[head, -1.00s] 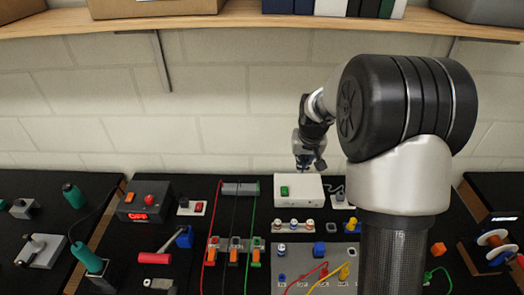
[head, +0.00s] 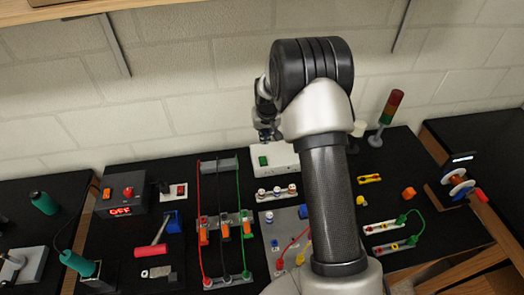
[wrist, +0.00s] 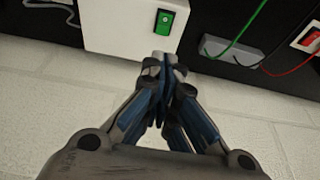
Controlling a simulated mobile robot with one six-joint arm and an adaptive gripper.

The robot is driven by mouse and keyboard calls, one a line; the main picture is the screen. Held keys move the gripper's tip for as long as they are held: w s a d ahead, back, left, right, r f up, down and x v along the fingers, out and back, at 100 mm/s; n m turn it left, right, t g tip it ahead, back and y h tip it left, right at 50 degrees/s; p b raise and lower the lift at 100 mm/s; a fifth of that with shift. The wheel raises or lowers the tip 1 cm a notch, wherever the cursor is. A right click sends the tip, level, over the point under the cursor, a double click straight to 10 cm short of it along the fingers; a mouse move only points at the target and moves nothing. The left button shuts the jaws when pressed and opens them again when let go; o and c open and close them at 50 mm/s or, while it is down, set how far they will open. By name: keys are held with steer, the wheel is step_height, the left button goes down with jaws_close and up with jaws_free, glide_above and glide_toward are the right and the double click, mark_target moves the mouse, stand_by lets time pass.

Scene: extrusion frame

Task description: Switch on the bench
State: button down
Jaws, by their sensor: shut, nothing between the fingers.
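A white box (head: 285,153) with a green rocker switch (head: 263,160) stands at the back of the black bench, near the wall. In the wrist view the green switch (wrist: 164,20) is on the box's face (wrist: 115,28), just beyond my fingertips. My gripper (head: 266,135) is shut and empty, close to the switch in the head view. The wrist view shows its fingertips (wrist: 163,60) together at the box's edge; I cannot tell whether they touch it. A dark control unit (head: 124,200) shows red "OFF" lettering, with an orange switch (head: 107,193) and a red button (head: 128,191).
A red switch (head: 180,190) sits on a small plate left of the clamped red, black and green leads (head: 223,228). A stack light (head: 388,115) stands at the back right. A wooden shelf (head: 60,10) runs above.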

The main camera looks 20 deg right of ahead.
mark_target(262, 156)
steer(key=x, duration=1.2)
steer(key=shift+f, duration=0.3)
